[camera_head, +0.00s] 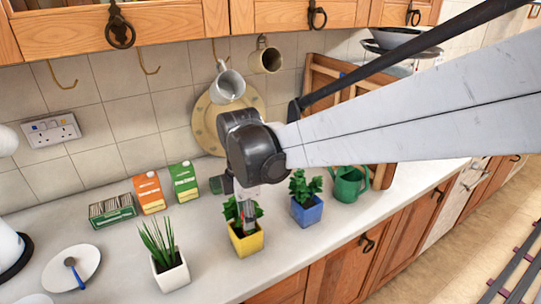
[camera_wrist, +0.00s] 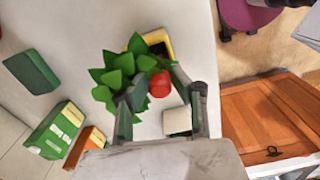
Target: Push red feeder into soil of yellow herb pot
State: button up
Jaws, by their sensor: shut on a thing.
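The yellow herb pot (camera_head: 246,242) stands upright on the counter with a leafy green herb in it. Its yellow rim and some dark soil (camera_wrist: 157,40) show at the top of the wrist view. My gripper (camera_head: 248,212) is directly above this pot, pointing down among the leaves. In the wrist view, the red feeder (camera_wrist: 160,84) shows as a round red top between the two fingers, and my gripper is shut on it. The feeder's lower part is hidden, so I cannot tell whether it touches the soil. The leaves lie close against one finger.
A blue pot (camera_head: 307,211) with a herb stands close to the right, with a green watering can (camera_head: 348,184) beyond. A white pot (camera_head: 171,275) is at the front left. Orange (camera_head: 149,193) and green (camera_head: 184,181) cartons stand at the back left.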

jog(key=shift+f, duration=0.35)
jog(key=o, duration=0.9)
jog(key=shift+r, duration=0.15)
notch_tip(320, 180, up, 12)
jog(key=shift+f, duration=0.1)
jog(key=s+d+f+m+t, duration=0.1)
jog(key=s+d+m+t, duration=0.1)
jog(key=s+d+m, duration=0.2)
jog(key=s+d+f+m+t, duration=0.2)
jog(key=s+d+m, duration=0.2)
jog(key=d+m, duration=0.7)
jog(key=s+d+f+m+t, duration=0.2)
jog(key=s+d+m, duration=0.3)
jog(key=d, duration=1)
jog(key=shift+s+d+m+t, duration=0.1)
jog(key=shift+d+m+t, duration=0.15)
jog(key=shift+m, duration=0.6)
jog(key=shift+d+m+t, duration=0.15)
jog(key=shift+m+t, duration=0.1)
jog(key=shift+m, duration=0.6)
